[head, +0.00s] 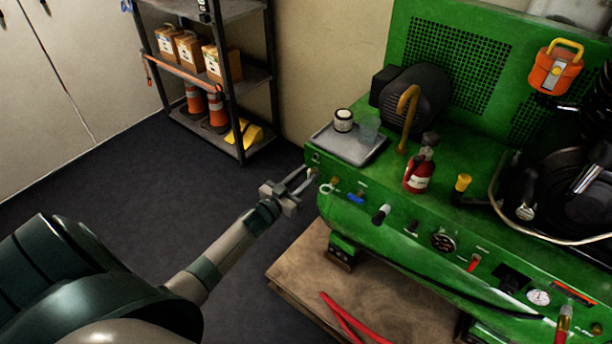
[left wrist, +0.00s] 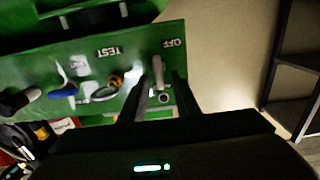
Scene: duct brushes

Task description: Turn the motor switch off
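The green machine (head: 345,212) has a front panel with switches and gauges. At its left end a small light metal toggle switch (head: 313,173) stands out. In the left wrist view the metal toggle (left wrist: 158,70) shows beside the letters OFF (left wrist: 172,43), which appear upside down. My left gripper (head: 308,176) is at this end of the panel. The left wrist view shows its two dark fingers (left wrist: 161,78) apart, one on each side of the toggle, with a gap; whether either touches it cannot be told. My right gripper is out of view.
Beside the toggle are a ring-shaped part (left wrist: 104,92) and a blue lever (head: 356,197). A tray (head: 347,147) with a jar and a cup sits on the machine above. A red extinguisher-like bottle (head: 418,172) stands farther right. A shelf (head: 262,88) stands behind; floor is clear left.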

